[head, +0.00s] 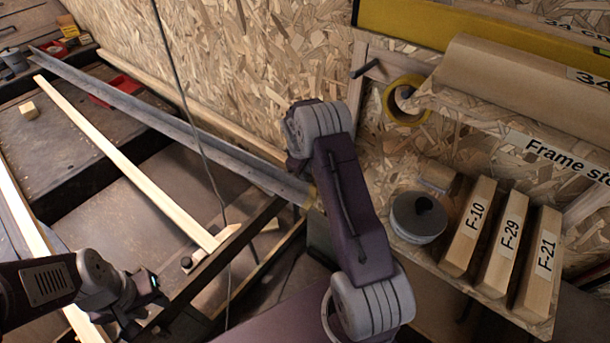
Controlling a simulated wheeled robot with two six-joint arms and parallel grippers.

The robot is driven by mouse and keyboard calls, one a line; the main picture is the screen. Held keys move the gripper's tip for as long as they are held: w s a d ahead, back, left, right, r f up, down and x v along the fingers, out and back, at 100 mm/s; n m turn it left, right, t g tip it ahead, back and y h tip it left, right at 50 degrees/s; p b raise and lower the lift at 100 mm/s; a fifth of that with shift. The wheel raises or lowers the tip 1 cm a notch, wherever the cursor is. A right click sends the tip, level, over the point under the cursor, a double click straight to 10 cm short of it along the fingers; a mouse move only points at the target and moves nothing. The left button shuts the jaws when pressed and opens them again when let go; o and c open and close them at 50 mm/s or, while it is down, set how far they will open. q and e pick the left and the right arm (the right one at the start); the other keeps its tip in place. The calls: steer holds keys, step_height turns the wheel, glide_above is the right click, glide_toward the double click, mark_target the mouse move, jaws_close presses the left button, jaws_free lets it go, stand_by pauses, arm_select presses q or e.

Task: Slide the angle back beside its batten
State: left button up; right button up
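A long grey metal angle (165,118) runs diagonally from the far left to near my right arm, where its near end is partly hidden. A pale batten (125,157) lies left of it, apart from it, with the gap widening toward me. Another long pale strip (205,112) lies behind the angle along the wall foot. My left gripper (150,297) is low at the left, apart from the angle; its fingers are too small and dark to read.
Red trays (112,92) and a small wood block (29,110) are on the left bench. A thin cable hangs across the angle. The chipboard wall bounds the back.

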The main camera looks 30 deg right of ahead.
jaws_close()
stand_by(1.4)
